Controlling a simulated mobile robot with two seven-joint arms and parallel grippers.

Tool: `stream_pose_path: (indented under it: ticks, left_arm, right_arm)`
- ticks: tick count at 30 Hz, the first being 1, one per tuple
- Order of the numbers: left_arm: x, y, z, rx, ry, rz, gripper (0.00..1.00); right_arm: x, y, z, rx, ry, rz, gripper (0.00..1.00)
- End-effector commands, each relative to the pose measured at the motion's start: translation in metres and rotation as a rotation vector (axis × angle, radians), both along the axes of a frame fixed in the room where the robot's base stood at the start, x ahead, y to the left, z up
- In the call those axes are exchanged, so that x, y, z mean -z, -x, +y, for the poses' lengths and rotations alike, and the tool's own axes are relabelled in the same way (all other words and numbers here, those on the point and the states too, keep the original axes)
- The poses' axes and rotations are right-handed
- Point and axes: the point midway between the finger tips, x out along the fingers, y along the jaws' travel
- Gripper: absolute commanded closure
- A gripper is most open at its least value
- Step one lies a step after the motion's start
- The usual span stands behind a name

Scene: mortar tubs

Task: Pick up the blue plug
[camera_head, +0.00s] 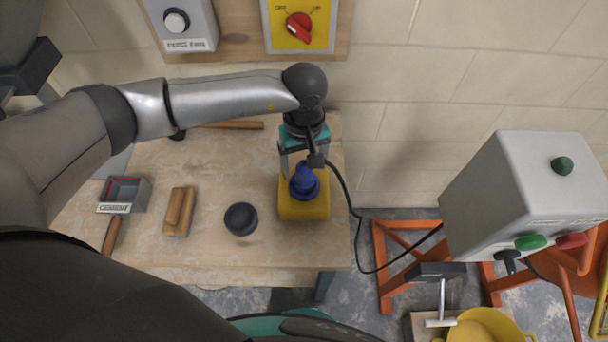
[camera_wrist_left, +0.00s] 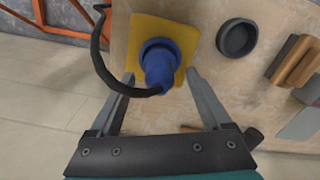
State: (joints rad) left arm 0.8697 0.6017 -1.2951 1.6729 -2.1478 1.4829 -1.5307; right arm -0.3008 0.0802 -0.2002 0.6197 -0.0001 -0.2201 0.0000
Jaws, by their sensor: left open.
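The blue plug (camera_head: 304,182) stands on a yellow block (camera_head: 303,209) at the right end of the wooden table. It also shows in the left wrist view (camera_wrist_left: 159,66), with a black cable (camera_wrist_left: 104,62) bending away from its near end. My left gripper (camera_head: 302,168) is open above the plug. In the left wrist view its two fingers (camera_wrist_left: 156,82) reach out on either side of the plug, with gaps between them and it. My right gripper is not in view.
On the table (camera_head: 195,255) are a black round cup (camera_head: 241,218), a wooden float (camera_head: 179,211) and a cement box (camera_head: 125,193). A grey control box (camera_head: 530,190) on an orange stand is at the right. The wall is just behind the table.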

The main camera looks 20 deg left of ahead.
Motion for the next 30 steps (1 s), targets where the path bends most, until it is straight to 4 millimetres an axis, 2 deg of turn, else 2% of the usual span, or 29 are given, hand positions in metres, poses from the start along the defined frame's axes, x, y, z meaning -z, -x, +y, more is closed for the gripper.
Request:
stream_pose_path:
  ticks: [2, 5, 24, 30]
  left_arm:
    - [-0.0003, 0.0, -0.0002, 0.001, 0.0, 0.0, 0.18]
    - [-0.0005, 0.0, -0.0002, 0.001, 0.0, 0.0, 0.28]
    - [-0.001, -0.0003, -0.0001, 0.0, 0.0, 0.0, 1.0]
    - [-0.0011, -0.0004, 0.0, 0.0, -0.001, -0.001, 1.0]
  right_arm:
    - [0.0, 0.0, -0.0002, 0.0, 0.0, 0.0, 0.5]
    - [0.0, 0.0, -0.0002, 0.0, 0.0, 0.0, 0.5]
    - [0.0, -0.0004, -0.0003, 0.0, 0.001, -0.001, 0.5]
    - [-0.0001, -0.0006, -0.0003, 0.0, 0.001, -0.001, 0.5]
